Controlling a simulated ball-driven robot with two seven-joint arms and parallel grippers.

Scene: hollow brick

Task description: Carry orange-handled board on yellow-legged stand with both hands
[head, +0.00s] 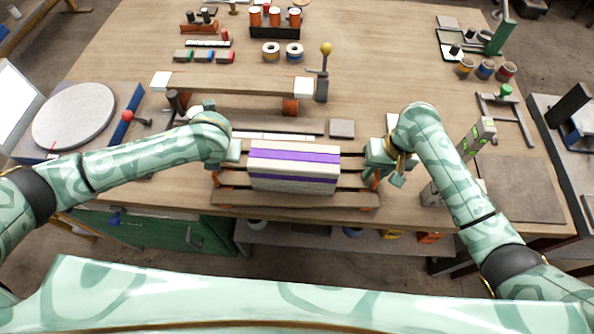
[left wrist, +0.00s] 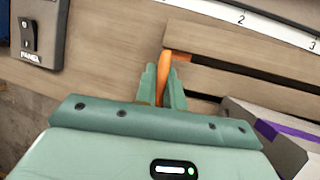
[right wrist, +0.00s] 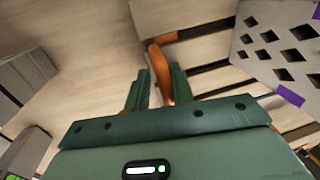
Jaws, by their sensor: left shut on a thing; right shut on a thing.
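The wooden slatted board (head: 352,171) is at the table's near edge in the head view, bearing a pale block with a purple stripe (head: 294,177). The block's end shows diamond-shaped holes in the right wrist view (right wrist: 287,48). My left gripper (head: 234,151) is shut on the board's left orange handle (left wrist: 164,68). My right gripper (head: 378,163) is shut on the right orange handle (right wrist: 158,66). I cannot make out a stand with yellow legs, nor whether the board touches what is under it.
Behind the board lie a ruler (head: 262,136) and a grey square plate (head: 342,129). Further back is a plank with white ends (head: 235,85). A grey-green device (head: 477,137) and a flat grey panel (head: 520,187) are to the right. A round turntable (head: 74,116) is at left.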

